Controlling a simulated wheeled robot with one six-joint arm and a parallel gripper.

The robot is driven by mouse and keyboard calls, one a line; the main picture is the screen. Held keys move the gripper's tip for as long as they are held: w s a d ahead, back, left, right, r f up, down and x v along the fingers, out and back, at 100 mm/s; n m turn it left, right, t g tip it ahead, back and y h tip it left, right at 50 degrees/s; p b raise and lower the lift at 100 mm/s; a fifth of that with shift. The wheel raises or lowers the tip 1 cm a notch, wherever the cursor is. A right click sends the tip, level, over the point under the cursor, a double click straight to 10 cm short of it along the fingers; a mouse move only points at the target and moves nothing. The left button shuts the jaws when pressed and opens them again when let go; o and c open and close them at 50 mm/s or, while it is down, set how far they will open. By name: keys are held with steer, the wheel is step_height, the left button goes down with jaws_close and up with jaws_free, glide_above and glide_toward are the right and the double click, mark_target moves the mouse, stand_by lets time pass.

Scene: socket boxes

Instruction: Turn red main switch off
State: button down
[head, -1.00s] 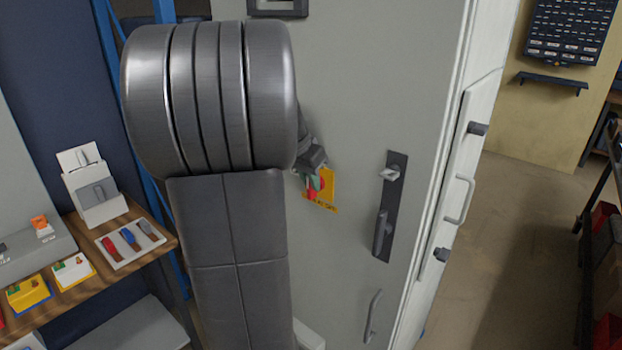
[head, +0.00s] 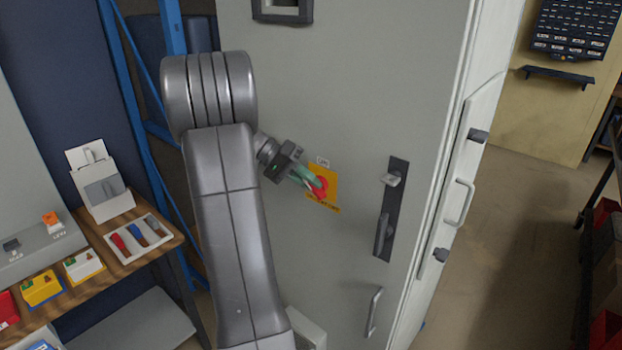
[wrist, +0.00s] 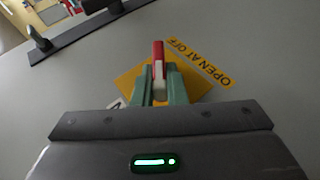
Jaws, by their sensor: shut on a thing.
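The red main switch (head: 320,186) sits on a yellow plate (head: 326,204) on the grey cabinet door. In the wrist view the red handle (wrist: 158,52) stands between the green fingers, over the yellow plate (wrist: 127,82); a yellow label (wrist: 200,62) beside it reads "OPEN AT OFF". My gripper (head: 312,181) is shut on the red switch handle, with a finger on each side of it (wrist: 160,80). The fingers hide part of the switch's base and plate.
A black door handle plate (head: 391,215) is right of the switch, and a grey pull handle (head: 373,312) is below it. A wooden shelf (head: 165,244) with small boxes and a tool tray stands at left. Open floor lies right of the cabinet.

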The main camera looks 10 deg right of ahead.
steer(key=g+h, duration=0.1)
steer(key=n+g+h, duration=0.1)
steer(key=shift+w+a+f+h, duration=0.1)
steer(key=shift+w+f+h, duration=0.05)
steer(key=shift+f+h, duration=0.2)
steer(key=shift+f+n+g+h+p, duration=0.2)
steer(key=shift+n+g+h+p, duration=0.45)
steer(key=shift+g+h, duration=0.6)
steer(key=shift+t+h, duration=0.25)
steer(key=shift+h, duration=0.05)
steer(key=c, duration=1.5)
jaws_free()
steer(key=shift+f, duration=0.1)
steer(key=shift+o, duration=0.2)
